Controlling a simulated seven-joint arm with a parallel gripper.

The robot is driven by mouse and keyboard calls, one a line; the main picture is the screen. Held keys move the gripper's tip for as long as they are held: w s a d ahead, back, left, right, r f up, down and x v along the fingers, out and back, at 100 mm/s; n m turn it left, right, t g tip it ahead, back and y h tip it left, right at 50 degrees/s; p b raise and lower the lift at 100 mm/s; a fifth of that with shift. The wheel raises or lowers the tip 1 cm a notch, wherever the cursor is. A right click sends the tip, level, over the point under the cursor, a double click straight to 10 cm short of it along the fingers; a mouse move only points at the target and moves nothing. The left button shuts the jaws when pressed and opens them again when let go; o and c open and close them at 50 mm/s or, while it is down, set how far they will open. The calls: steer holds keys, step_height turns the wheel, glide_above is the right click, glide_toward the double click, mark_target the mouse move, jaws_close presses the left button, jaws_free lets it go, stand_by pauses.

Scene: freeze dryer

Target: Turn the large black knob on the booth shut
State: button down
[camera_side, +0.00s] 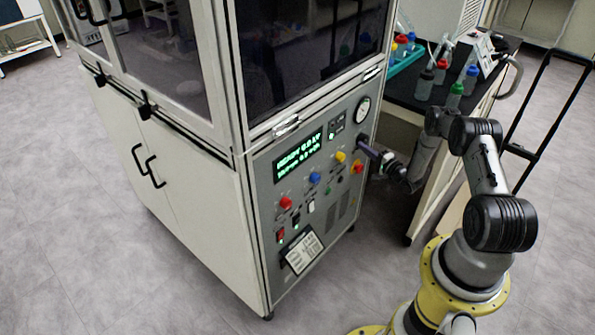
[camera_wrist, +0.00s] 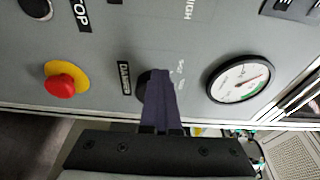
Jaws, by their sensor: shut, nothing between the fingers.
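The booth (camera_side: 190,170) is a tall cabinet with a grey control panel on its right-hand face. The large black knob (camera_wrist: 141,83) shows in the wrist view as a dark round edge beside a "DANGER" label, mostly hidden behind my fingers. My gripper (camera_wrist: 159,75) has its dark purple fingers shut together with nothing between them, in front of the knob and overlapping its right part. In the side view my gripper (camera_side: 362,142) reaches the panel's right part, below the gauge. I cannot tell whether the fingertips touch the knob.
A round gauge (camera_wrist: 240,79) lies right of the fingers, and a red stop button on yellow (camera_wrist: 61,85) lies left. A display (camera_side: 299,158) and several coloured buttons are on the panel. A black-topped table (camera_side: 403,92) with bottles stands behind my arm. A cart handle (camera_side: 545,95) stands at right.

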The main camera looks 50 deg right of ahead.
steer(key=shift+d+f, duration=0.25)
steer(key=shift+f, duration=0.1)
steer(key=shift+a, duration=0.4)
steer(key=s, duration=0.6)
steer(key=shift+a, duration=0.2)
steer(key=shift+f, duration=0.1)
